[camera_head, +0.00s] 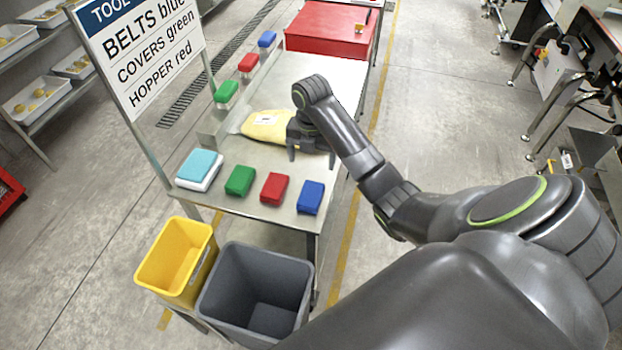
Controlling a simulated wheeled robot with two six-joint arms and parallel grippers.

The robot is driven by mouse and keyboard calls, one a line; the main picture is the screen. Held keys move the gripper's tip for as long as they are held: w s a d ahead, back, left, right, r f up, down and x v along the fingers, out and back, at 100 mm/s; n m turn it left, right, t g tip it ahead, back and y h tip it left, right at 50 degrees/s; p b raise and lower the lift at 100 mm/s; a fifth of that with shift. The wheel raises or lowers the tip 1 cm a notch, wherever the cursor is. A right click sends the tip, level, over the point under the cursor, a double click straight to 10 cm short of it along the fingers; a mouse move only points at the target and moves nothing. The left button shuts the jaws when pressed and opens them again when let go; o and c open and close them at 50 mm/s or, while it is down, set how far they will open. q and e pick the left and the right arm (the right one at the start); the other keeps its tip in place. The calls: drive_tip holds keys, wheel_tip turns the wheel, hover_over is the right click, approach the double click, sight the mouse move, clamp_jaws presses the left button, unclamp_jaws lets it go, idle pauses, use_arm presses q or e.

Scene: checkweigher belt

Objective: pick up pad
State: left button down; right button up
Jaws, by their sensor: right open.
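Near the front edge of the steel table stand a green pad (240,181), a red pad (274,188) and a blue pad (311,197) in a row. Another green pad (226,92), red pad (247,62) and blue pad (267,39) sit along the table's left side. My right gripper (312,157) is open, fingers pointing down, over the table behind the front red and blue pads. No pad shows between its fingers. My left gripper is not in view.
A yellow bag (264,125) lies just left of my right gripper. A light-blue and white stack (199,168) sits at the table's front left. Yellow (160,262) and grey (218,300) bins stand below. A sign (140,50) assigns colours. A red box (326,28) stands behind.

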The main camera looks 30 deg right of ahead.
drive_tip(key=b, duration=0.9)
hover_over(311, 193)
wheel_tip(311, 193, down, 10)
drive_tip(key=shift+s+f, duration=0.1)
drive_tip(key=shift+f, duration=2.6)
drive_tip(key=shift+c, duration=0.3)
drive_tip(key=c, duration=1)
